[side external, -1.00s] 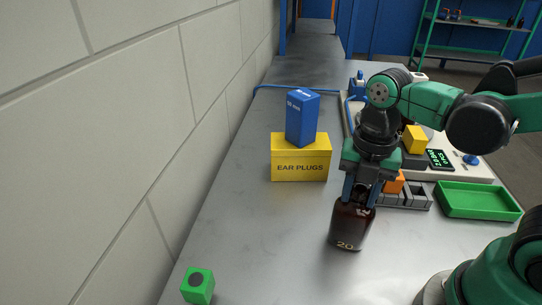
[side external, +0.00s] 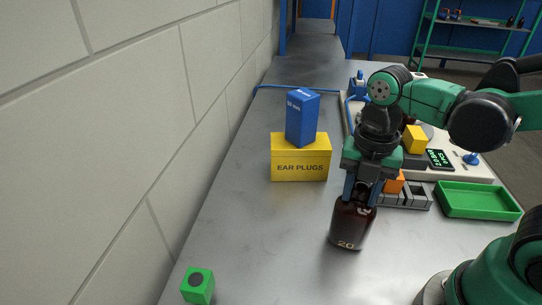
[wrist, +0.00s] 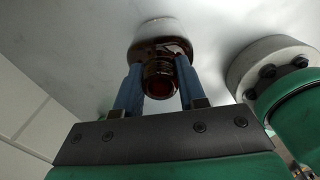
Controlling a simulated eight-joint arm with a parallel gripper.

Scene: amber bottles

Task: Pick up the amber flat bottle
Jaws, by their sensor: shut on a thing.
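The amber flat bottle (side external: 350,224) is dark brown with "20" on its lower front. It stands upright or nearly so on the grey bench in the side external view. My gripper (side external: 361,192) comes down from above, its blue fingers on both sides of the bottle's neck. In the wrist view the open, threaded mouth of the bottle (wrist: 159,82) shows between the fingers of my gripper (wrist: 158,75), which are shut on it. Whether the bottle's base touches the bench is hard to tell.
A yellow ear plugs box (side external: 300,160) with a blue box (side external: 302,118) on top stands behind left. A green tray (side external: 478,201) and a grey divided holder (side external: 408,196) are at right. A green cube (side external: 197,286) lies front left. The bench between is clear.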

